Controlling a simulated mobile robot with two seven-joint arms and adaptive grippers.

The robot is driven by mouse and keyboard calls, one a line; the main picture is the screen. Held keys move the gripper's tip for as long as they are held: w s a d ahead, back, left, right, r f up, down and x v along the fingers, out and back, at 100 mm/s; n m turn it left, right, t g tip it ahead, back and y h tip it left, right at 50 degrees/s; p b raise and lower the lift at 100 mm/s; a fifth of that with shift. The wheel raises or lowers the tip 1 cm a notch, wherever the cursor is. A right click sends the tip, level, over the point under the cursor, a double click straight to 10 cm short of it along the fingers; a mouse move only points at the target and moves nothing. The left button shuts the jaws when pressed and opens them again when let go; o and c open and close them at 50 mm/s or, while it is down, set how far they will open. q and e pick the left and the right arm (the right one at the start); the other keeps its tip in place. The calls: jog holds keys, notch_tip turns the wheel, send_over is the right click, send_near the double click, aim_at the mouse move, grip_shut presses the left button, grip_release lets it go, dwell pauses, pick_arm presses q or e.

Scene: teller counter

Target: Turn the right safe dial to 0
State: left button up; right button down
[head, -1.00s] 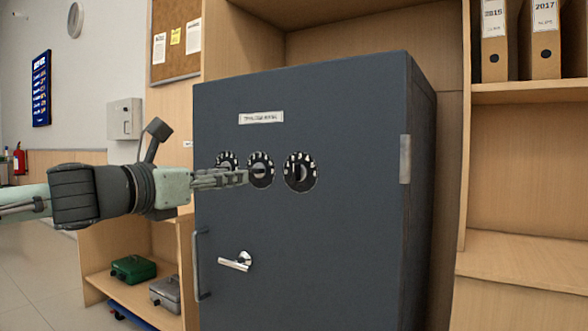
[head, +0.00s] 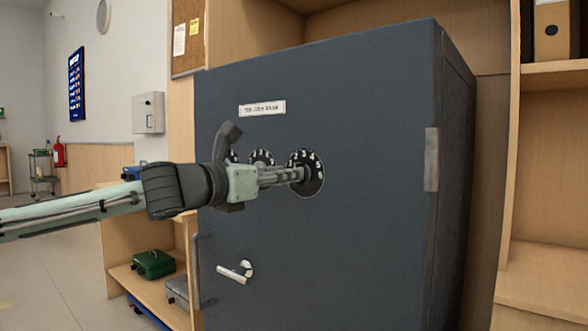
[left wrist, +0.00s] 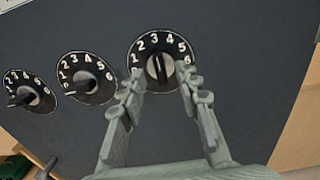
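The right dial (head: 314,184) is a black disc with white numbers on the dark grey safe door. In the left wrist view the right dial (left wrist: 144,50) shows numbers around a dark knob (left wrist: 157,68), whose bar stands near upright, roughly toward the 3. My left gripper (head: 297,174) is at this dial and hides part of it in the head view. Its fingers (left wrist: 162,78) are spread, one on either side of the knob with gaps between, so it is open and empty. My right gripper is not in view.
The middle dial (left wrist: 88,75) and left dial (left wrist: 30,90) are close by on the left, their knobs pointing about left. The safe (head: 330,250) has a lever handle (head: 236,272) and a pull bar (head: 197,270). A shelf (head: 548,270) stands at right.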

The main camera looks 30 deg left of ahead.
aim_at(308, 174)
pick_arm(q)
jog(key=shift+w+d, duration=0.15)
jog(key=shift+w, duration=1.5)
jog(key=shift+c, duration=0.6)
grip_shut()
